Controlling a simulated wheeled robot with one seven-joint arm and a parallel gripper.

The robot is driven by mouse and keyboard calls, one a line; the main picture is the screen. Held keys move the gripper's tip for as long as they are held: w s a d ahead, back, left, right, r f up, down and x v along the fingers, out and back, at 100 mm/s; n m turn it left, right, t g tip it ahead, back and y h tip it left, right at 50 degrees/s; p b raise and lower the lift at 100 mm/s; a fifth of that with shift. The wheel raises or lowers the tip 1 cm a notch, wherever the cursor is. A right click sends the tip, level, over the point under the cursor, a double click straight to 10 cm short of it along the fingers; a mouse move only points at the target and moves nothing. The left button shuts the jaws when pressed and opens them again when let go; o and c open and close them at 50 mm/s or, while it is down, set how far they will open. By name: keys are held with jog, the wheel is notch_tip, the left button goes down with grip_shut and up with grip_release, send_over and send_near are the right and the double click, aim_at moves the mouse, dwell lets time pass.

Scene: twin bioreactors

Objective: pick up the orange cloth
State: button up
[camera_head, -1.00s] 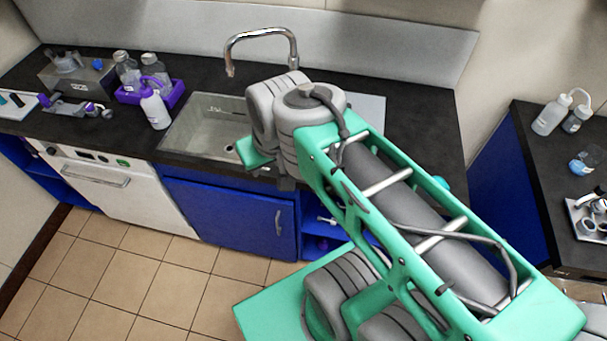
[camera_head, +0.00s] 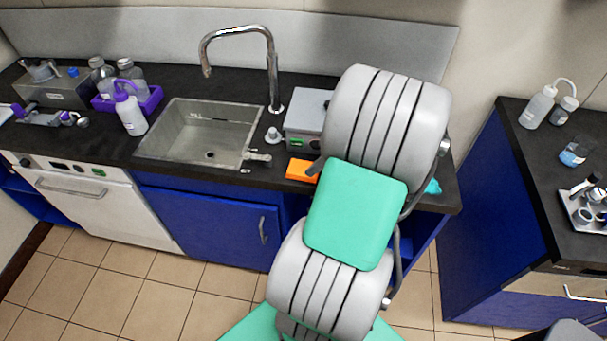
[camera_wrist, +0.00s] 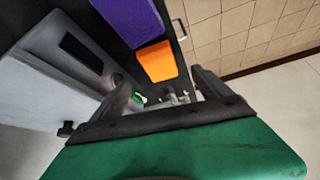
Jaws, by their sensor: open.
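The orange cloth (camera_head: 300,169) lies on the dark counter (camera_head: 220,180) near its front edge, to the right of the sink and in front of a grey box. In the wrist view the cloth (camera_wrist: 157,62) is a small orange patch ahead of my gripper (camera_wrist: 160,92), apart from it and roughly between the two fingers in the picture. My gripper is open with nothing between its fingers. In the head view my arm hides most of the gripper and part of the counter right of the cloth.
The grey box (camera_head: 305,122) stands just behind the cloth. The sink (camera_head: 205,130) with a tall faucet (camera_head: 272,65) is to the left. A purple tray (camera_head: 150,103) with bottles stands farther left. A second counter (camera_head: 530,165) is at the right.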

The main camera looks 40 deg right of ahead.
aim_at(303, 168)
jog(key=p+x, duration=0.1)
jog(key=x, duration=0.6)
jog(key=shift+w+f+p, duration=0.15)
jog(key=shift+w+p, duration=0.15)
jog(key=shift+p, duration=0.05)
jog(key=shift+c, duration=0.4)
jog(key=c, duration=1.3)
